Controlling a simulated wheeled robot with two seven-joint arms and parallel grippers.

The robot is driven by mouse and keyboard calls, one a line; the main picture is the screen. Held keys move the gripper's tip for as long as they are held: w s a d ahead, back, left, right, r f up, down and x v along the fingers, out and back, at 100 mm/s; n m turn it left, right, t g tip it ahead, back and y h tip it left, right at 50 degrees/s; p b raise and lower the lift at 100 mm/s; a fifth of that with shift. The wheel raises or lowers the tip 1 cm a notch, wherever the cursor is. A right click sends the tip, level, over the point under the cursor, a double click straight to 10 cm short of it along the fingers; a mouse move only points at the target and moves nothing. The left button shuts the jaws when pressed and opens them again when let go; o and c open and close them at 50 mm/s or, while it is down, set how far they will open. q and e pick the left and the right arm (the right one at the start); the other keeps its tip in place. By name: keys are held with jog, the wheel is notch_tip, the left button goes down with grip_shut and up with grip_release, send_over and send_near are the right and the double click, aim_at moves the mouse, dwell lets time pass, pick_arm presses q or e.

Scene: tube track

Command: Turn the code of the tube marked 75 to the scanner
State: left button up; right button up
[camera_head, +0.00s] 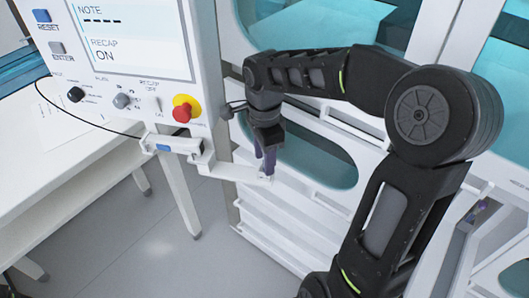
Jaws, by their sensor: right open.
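My right gripper (266,165) points down at the outer end of a white bracket arm (232,172) on the front of the machine. Its fingers are dark with a purple tint and stand around the small white end piece. The fingers are open, and I cannot tell if they touch anything. No tube marked 75 can be made out; one at the bracket end would be mostly hidden by the fingers. A small white unit with a blue patch (163,147) sits at the bracket's left end; I cannot tell if it is the scanner. My left gripper is out of view.
A control panel (130,60) has a screen reading NOTE and RECAP ON, knobs and a red stop button (182,112). A white table (70,165) stands at left. White cabinets with teal windows (320,160) stand behind my arm. The floor (160,250) below is clear.

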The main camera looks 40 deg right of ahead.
grip_shut()
dwell(0.3)
jog(key=c, duration=0.7)
grip_release()
grip_shut()
jog(key=shift+r, duration=0.25)
